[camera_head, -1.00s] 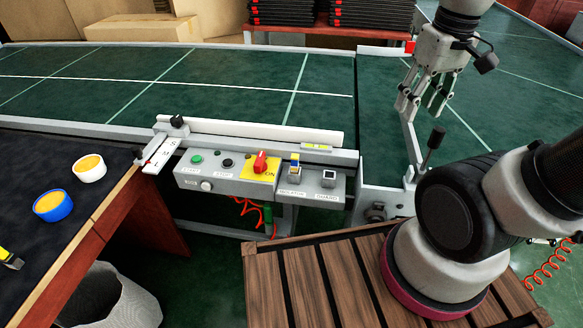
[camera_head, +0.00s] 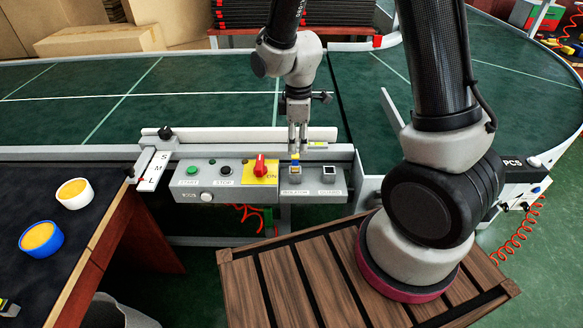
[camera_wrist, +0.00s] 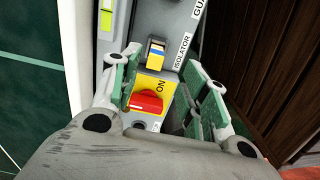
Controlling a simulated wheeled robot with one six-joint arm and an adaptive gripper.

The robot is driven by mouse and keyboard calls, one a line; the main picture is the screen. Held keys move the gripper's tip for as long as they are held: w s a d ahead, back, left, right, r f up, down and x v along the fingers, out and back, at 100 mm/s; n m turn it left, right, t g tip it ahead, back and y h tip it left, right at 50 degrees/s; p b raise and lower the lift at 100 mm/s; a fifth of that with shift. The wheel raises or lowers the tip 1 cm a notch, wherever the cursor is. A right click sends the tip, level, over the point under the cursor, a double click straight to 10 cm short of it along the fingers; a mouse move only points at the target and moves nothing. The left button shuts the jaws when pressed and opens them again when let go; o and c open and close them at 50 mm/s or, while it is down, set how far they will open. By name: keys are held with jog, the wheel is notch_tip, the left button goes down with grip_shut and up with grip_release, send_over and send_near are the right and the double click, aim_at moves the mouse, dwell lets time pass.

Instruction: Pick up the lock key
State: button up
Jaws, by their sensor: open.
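A small yellow and blue piece, which looks like the lock key (camera_head: 295,168), stands in the ISOLATOR spot of the grey control panel (camera_head: 228,196). It also shows in the wrist view (camera_wrist: 156,53), between and just beyond the fingertips. My gripper (camera_head: 297,150) points down right above it in the head view. In the wrist view my gripper (camera_wrist: 162,58) has its green-padded fingers apart, one on each side, with nothing held. Whether a finger touches the key cannot be told.
A red rotary switch (camera_head: 260,165) on a yellow plate sits left of the key; the GUARD socket (camera_head: 329,172) sits right. A white rail (camera_head: 235,134) and the green conveyor (camera_head: 130,95) lie behind. Two filled cups (camera_head: 74,193) stand on the dark table at left.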

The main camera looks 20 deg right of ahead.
aim_at(295, 158)
jog(key=f, duration=0.7)
jog(key=shift+w+a+f, duration=0.2)
jog(key=shift+w+f, duration=0.15)
jog(key=shift+w, duration=0.05)
grip_shut()
